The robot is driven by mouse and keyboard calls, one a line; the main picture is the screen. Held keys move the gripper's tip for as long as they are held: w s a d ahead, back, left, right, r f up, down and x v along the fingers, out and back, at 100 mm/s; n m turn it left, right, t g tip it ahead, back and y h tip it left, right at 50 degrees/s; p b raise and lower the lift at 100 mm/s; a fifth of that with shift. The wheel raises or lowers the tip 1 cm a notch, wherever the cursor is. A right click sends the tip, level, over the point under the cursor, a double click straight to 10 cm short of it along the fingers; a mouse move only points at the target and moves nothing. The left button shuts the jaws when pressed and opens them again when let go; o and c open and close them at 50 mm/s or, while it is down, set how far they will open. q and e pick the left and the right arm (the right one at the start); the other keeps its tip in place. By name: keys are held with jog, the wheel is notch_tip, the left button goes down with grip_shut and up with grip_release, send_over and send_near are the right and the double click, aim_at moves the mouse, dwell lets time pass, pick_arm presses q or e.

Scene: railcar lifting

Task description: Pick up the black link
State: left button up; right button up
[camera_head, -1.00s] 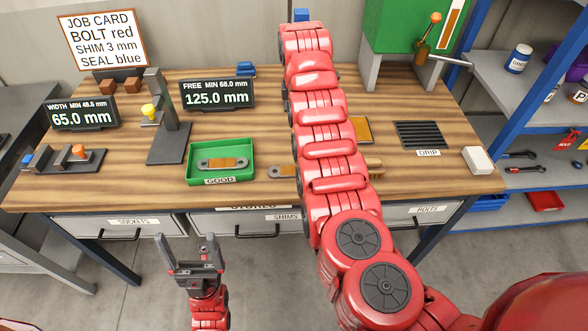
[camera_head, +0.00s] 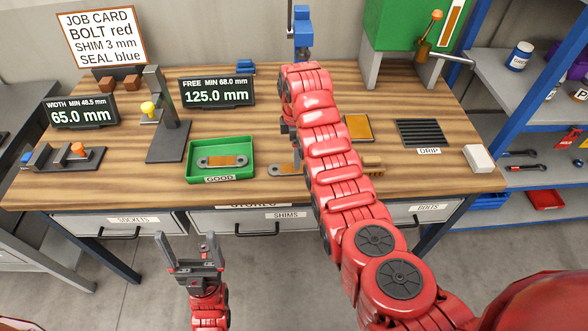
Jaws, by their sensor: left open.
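No wholly black link shows plainly. A link with dark grey eyed ends and an orange-brown middle (camera_head: 284,169) lies on the wooden bench, its right end hidden behind my right arm. A similar link (camera_head: 222,161) lies in the green GOOD tray (camera_head: 249,173). My left gripper (camera_head: 187,245) is open and empty, in front of the bench, with its fingers pointing toward it. My right arm reaches across the bench toward the back; its gripper cannot be made out behind the arm.
Two gauges with displays stand left, reading 65.0 mm (camera_head: 80,115) and 125.0 mm (camera_head: 217,94). A blue device (camera_head: 303,36) stands at the back. The DRIP grate (camera_head: 421,133), a white block (camera_head: 478,158) and a brush (camera_head: 372,163) lie right.

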aim_at(284, 168)
jog(key=shift+s+f, duration=0.1)
jog(key=shift+f, duration=0.05)
jog(key=p, duration=0.1)
jog(key=f+p, duration=0.2)
jog(key=shift+s+a+f, duration=0.15)
jog(key=shift+s+a, duration=0.1)
jog(key=shift+s, duration=0.05)
jog(key=shift+w+f, duration=0.1)
jog(key=shift+f, duration=0.55)
jog(key=shift+w+f, duration=0.1)
jog(key=shift+f, duration=0.65)
grip_shut()
